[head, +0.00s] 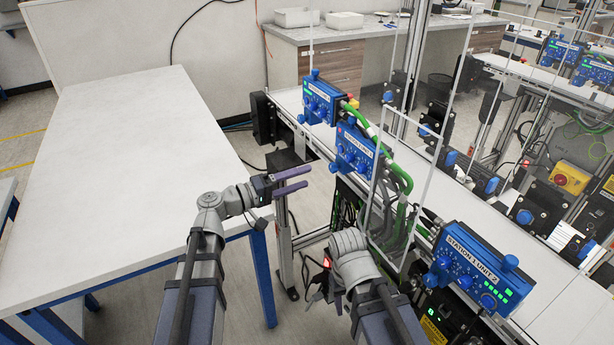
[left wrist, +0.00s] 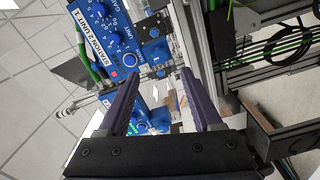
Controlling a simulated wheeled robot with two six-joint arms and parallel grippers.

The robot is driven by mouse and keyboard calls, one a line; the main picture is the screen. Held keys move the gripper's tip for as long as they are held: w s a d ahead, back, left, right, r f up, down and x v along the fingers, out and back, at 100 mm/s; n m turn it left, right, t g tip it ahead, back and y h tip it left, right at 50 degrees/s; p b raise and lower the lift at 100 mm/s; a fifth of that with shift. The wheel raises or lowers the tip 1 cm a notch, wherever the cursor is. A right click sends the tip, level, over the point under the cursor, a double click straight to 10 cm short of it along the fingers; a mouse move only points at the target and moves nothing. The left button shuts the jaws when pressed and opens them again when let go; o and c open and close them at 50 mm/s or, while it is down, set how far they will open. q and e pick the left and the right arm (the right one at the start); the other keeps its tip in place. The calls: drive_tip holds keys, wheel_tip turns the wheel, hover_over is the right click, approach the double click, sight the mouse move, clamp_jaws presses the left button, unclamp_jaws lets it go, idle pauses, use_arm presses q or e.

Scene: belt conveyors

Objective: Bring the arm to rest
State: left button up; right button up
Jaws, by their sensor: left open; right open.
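My left gripper (head: 308,177) is open and empty in the head view. Its purple fingers point right, in the gap between the white table and the conveyor. In the left wrist view the open fingers (left wrist: 162,74) frame blue parts beyond them, with nothing held. My right arm (head: 352,262) is bent at the lower middle, beside the conveyor. Its dark gripper (head: 316,294) hangs low at the left of the wrist, small and partly hidden, with nothing clearly held.
The white table (head: 110,190) on the left is bare. Blue control boxes line the conveyor: one upper box (head: 321,100), a middle box (head: 356,150) and a near box (head: 472,268). Green cables (head: 404,190) and a clear-panel frame (head: 430,150) stand close to my right arm.

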idle(0.4)
use_arm(q)
drive_tip(key=s+d+f+m+g+y+p, duration=0.2)
drive_tip(key=s+d+f+m+g+y, duration=0.35)
drive_tip(key=s+d+f+g, duration=0.5)
drive_tip(key=s+a+f+m+y+p, duration=0.2)
drive_tip(key=s+a+f+y, duration=0.5)
drive_tip(key=s+y, duration=0.3)
drive_tip(key=shift+a+y, duration=0.45)
drive_tip(key=shift+a, duration=0.2)
idle(0.9)
